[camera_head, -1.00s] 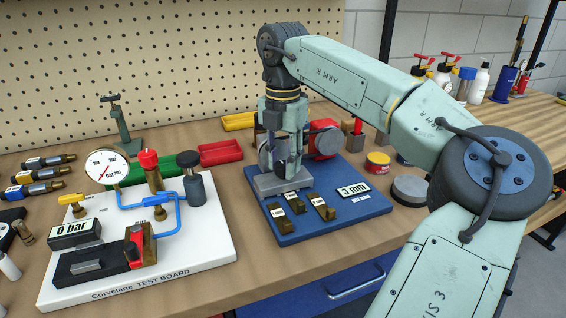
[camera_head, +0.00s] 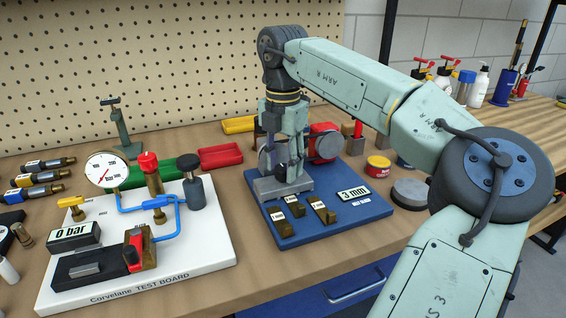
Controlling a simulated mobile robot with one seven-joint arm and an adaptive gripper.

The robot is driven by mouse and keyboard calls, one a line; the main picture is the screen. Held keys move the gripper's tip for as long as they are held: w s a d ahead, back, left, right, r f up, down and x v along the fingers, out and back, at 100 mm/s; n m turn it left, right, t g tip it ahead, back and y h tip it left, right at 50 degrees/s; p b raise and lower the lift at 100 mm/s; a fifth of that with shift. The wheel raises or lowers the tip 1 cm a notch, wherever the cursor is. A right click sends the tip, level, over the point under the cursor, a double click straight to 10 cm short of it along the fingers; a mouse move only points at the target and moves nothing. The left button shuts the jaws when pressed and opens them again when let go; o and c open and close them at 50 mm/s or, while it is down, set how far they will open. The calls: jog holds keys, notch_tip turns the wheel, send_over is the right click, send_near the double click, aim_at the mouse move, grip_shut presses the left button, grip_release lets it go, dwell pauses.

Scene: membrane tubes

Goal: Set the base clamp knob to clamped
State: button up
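A blue base plate (camera_head: 335,226) lies on the bench in the middle of the view. A grey metal block (camera_head: 268,189) stands on it. My gripper (camera_head: 284,172) points down just above and behind this block. A small dark, knob-like part shows between or in front of the fingers, and I cannot tell whether it belongs to the gripper or is the base clamp knob. Finger opening and any contact are too small and overlapped to read. Just right of the gripper is a red machine (camera_head: 322,129) with a grey disc (camera_head: 326,145) on its front.
Several brass blocks (camera_head: 298,208) and a "3 mm" display (camera_head: 353,194) sit on the blue plate's front. A white test board (camera_head: 205,252) with gauge (camera_head: 105,169) and valves stands left. A grey round puck (camera_head: 410,192) and a red-yellow tin (camera_head: 378,165) stand right.

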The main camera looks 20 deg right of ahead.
aim_at(283, 168)
notch_tip(283, 168, up, 12)
dwell(0.6)
dwell(0.4)
